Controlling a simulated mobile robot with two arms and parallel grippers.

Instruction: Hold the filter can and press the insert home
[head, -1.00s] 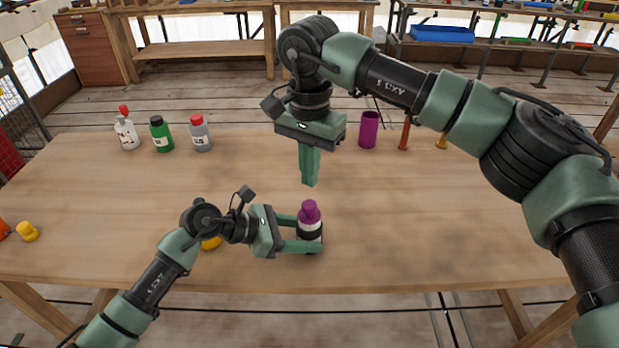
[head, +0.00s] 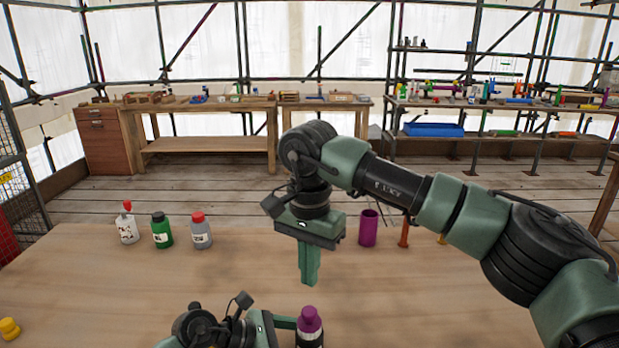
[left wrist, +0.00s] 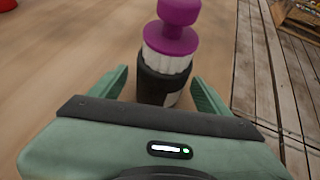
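The black filter can (left wrist: 160,88) stands upright on the table, with a white pleated insert (left wrist: 168,58) rising out of it under a purple flanged knob (left wrist: 180,12). In the head view the purple knob (head: 309,319) shows at the bottom edge, and the lower can is cut off. My left gripper (left wrist: 158,75) has one finger on each side of the can. Table shows between the left finger and the can, so it looks open around it. My right gripper (head: 309,282) points down, fingers together and empty, above the table and beyond the can.
A purple cup (head: 368,228) and an orange post (head: 404,232) stand behind my right gripper. A white bottle (head: 127,228), a green bottle (head: 162,231) and a grey bottle (head: 201,232) stand at the back left. A yellow piece (head: 9,328) lies at the left. The middle table is clear.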

